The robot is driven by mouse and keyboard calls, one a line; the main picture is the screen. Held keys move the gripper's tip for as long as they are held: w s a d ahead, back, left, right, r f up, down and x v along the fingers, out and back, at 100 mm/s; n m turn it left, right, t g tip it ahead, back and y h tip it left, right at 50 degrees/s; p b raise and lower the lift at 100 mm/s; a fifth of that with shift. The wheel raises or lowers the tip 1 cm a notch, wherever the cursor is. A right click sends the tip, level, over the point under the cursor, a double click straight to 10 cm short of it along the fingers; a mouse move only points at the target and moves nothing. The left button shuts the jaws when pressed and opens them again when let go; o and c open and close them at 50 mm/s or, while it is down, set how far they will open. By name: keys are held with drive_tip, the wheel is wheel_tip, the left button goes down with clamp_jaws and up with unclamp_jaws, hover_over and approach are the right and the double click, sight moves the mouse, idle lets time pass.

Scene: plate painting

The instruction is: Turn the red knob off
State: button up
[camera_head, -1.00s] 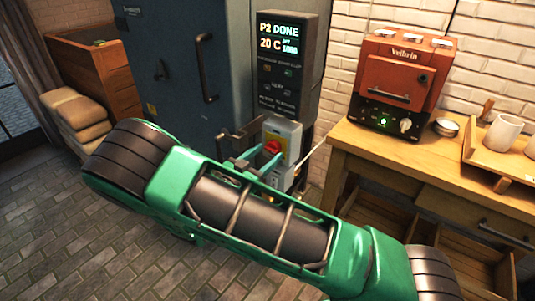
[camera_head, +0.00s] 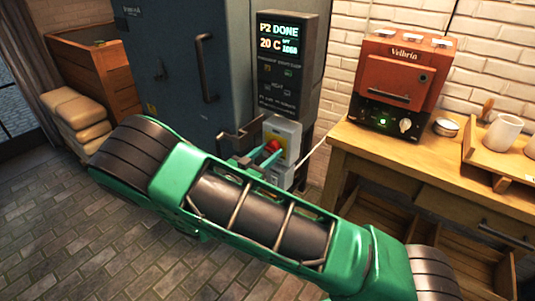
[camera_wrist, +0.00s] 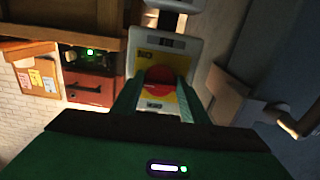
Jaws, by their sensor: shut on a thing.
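The red knob (camera_head: 274,145) sits on a yellow plate on the front of a pale switch box (camera_head: 289,129), below the dark display panel. In the wrist view the red knob (camera_wrist: 160,84) lies between the fingers of my gripper (camera_wrist: 153,88), with the yellow plate around it. My gripper (camera_head: 258,156) is shut on the knob from the front. The arm hides the lower part of the switch box in the head view. The knob's pointer mark cannot be made out.
The display panel (camera_head: 283,67) reads "P2 DONE" and "20 C". A large blue-grey cabinet (camera_head: 170,60) with a handle stands left of it. A wooden table (camera_head: 400,150) at right carries a small red oven (camera_head: 401,75) and a cup (camera_head: 503,132).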

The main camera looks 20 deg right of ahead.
drive_tip(key=shift+a, duration=0.1)
drive_tip(key=n, duration=0.8)
drive_tip(key=shift+r+n, duration=0.1)
drive_tip(key=shift+n, duration=0.2)
drive_tip(key=n, duration=0.4)
drive_tip(key=shift+n, duration=0.3)
drive_tip(key=n, duration=0.4)
drive_tip(key=shift+a, duration=0.1)
drive_tip(key=shift+n, duration=0.3)
drive_tip(key=o, duration=1)
